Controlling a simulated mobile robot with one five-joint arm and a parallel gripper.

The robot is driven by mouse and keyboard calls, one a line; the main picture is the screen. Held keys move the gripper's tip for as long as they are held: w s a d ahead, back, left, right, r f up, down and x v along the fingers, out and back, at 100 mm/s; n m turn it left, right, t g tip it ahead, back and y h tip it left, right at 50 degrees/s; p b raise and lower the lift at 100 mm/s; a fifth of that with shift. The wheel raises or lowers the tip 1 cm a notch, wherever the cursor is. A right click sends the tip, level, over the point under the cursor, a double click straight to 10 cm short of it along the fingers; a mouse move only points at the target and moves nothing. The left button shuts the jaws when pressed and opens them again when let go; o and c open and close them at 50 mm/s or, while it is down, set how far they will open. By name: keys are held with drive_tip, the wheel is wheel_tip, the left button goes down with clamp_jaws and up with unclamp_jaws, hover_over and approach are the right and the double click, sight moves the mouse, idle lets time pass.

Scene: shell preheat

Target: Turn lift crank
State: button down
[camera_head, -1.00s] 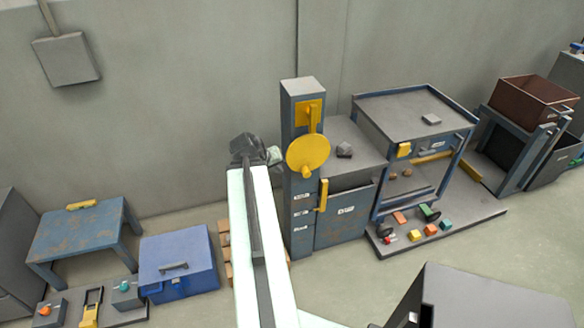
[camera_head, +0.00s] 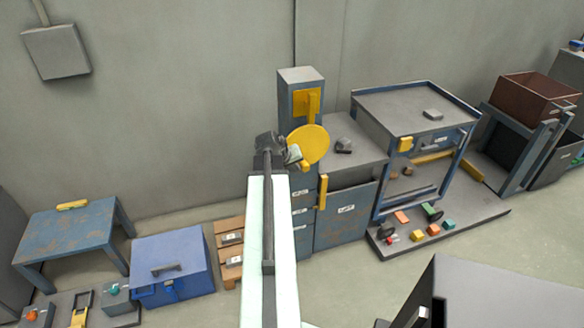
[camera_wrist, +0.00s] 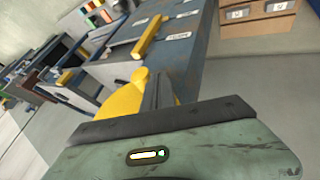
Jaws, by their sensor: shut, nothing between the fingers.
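The lift crank is a yellow disc (camera_head: 312,143) on the front of a tall blue-grey column (camera_head: 300,78). Its lower left part is hidden behind my gripper (camera_head: 299,161) in the head view. In the wrist view the yellow disc (camera_wrist: 116,104) lies just left of my gripper's dark fingers (camera_wrist: 158,90). The crank's yellow knob (camera_wrist: 140,76) stands up close beside the fingers on their left. My gripper is shut and empty. I cannot tell whether the fingers touch the knob or disc.
A yellow bar handle (camera_head: 322,192) stands out just below and right of the disc. A grey-topped cabinet (camera_head: 352,153) adjoins the column on the right. A blue toolbox (camera_head: 172,266) and a pallet (camera_head: 229,239) are on the floor to the left.

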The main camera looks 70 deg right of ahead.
drive_tip(key=shift+s+d+f+b, duration=0.5)
drive_tip(key=shift+s+f+b, duration=0.1)
drive_tip(key=shift+f+b, duration=0.1)
